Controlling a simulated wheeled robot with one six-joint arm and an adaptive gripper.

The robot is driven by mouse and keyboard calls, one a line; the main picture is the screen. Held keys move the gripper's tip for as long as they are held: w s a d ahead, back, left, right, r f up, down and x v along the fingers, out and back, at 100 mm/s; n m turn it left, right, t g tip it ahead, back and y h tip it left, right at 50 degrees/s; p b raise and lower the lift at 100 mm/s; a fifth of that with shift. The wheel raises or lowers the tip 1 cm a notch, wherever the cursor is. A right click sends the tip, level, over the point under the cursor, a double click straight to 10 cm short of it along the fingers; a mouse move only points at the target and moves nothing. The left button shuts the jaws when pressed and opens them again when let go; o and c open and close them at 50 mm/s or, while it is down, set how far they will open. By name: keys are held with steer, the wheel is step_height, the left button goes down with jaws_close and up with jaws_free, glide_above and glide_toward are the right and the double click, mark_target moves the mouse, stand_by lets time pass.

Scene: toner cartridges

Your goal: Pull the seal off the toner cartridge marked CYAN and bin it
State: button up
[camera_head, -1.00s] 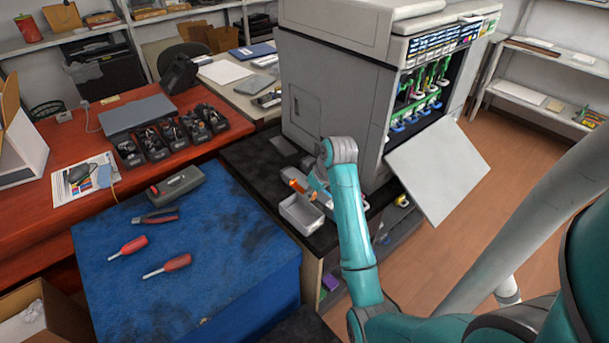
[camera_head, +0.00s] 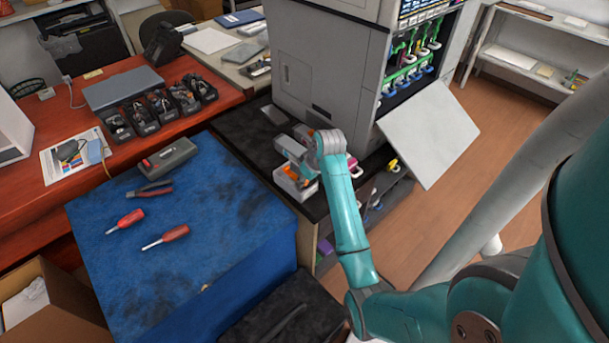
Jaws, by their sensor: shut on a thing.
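My gripper (camera_head: 290,161) is at the end of the teal arm, over a small white open tray (camera_head: 283,189) on the black counter. It is small here and partly hidden by my own wrist. An orange piece (camera_head: 293,172), which looks like a seal, shows right at the fingers, above or inside the tray; I cannot tell which. The fingers are shut on it as far as I can see. Cartridges with coloured ends (camera_head: 408,60) stand in the open printer. No CYAN marking is readable, so I cannot pick out that cartridge.
The large grey printer (camera_head: 318,65) stands behind my arm, its front door (camera_head: 430,135) folded down. A lower shelf holds several coloured items. The blue mat (camera_head: 220,245) has pliers (camera_head: 150,190) and two red screwdrivers (camera_head: 165,237). A cardboard box (camera_head: 50,300) stands at lower left.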

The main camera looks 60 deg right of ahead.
steer(key=shift+f, duration=0.1)
steer(key=o, duration=0.8)
steer(key=v, duration=1.2)
